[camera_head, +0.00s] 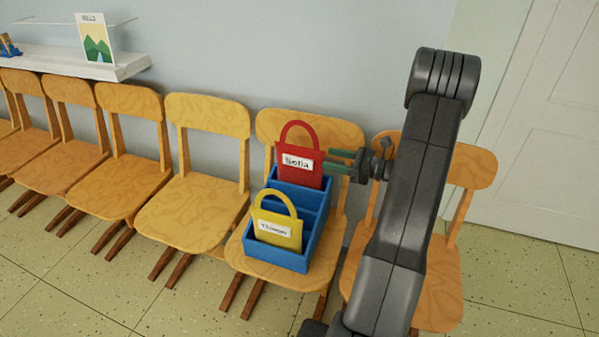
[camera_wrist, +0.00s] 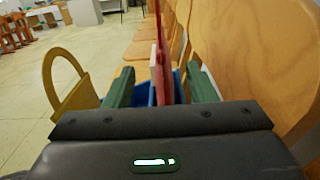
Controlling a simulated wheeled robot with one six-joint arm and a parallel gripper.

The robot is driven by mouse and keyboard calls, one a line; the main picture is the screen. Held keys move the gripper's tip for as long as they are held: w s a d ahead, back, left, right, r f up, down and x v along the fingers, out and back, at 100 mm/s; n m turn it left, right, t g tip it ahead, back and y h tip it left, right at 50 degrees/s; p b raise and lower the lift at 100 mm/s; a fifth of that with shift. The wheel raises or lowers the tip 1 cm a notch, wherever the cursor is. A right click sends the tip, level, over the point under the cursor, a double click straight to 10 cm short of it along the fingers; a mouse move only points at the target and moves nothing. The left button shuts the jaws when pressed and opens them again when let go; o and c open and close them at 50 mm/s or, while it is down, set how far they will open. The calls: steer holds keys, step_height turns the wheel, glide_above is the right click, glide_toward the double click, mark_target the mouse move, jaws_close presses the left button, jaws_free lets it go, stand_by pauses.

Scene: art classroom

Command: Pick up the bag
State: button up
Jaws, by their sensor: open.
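A red bag (camera_head: 300,172) with a looped handle and a white label reading "Sofia" stands upright in the rear of a blue divided box (camera_head: 276,258). A yellow bag (camera_head: 279,232) with a white label stands in the front of the same box. My gripper (camera_head: 328,160) is level with the red bag, at its right edge, with green fingers pointing left. In the wrist view the red bag (camera_wrist: 165,62) shows edge-on between the two spread fingers (camera_wrist: 160,84). The yellow bag (camera_wrist: 72,97) is outside them, to the left. Whether a finger touches the red bag cannot be told.
The blue box sits on a wooden chair (camera_head: 238,253) in a row along the wall. Another chair (camera_head: 476,166) is behind my arm. A white shelf (camera_head: 90,66) with a picture hangs at upper left. The tiled floor in front is clear.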

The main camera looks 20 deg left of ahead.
mark_target(324, 157)
steer(key=a, duration=0.3)
steer(key=shift+s, duration=0.1)
steer(key=a+b, duration=0.1)
steer(key=a, duration=0.3)
steer(key=shift+a+f+b, duration=0.15)
steer(key=shift+a+b, duration=0.2)
steer(key=shift+b, duration=0.05)
steer(key=shift+a, duration=0.35)
jaws_close()
